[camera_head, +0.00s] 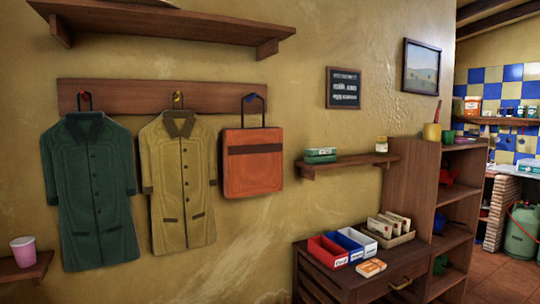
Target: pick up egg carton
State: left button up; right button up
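I cannot pick out an egg carton for certain. A flat green box (320,155) with a pale band lies on the small wall shelf; it is too small to tell whether it is a carton of eggs. An orange and white packet (371,267) lies on the dark wooden cabinet at the lower right. Neither of my grippers is in view, and nothing is seen being held.
The cabinet (330,278) also bears a red bin (327,252), a blue bin (345,245), a white bin and a tray of packets (390,232). A shelf unit (414,170) stands right of it. Coats and an orange bag (253,175) hang left. Brick counters and a green gas cylinder (522,232) are far right.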

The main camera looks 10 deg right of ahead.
aim_at(319, 154)
jog(key=i+l+u, duration=0.1)
jog(key=u, duration=0.3)
jog(key=l+u, duration=0.6)
jog(key=u, duration=0.2)
jog(key=l+u, duration=0.4)
jog(key=i+j, duration=0.05)
jog(key=j, duration=0.05)
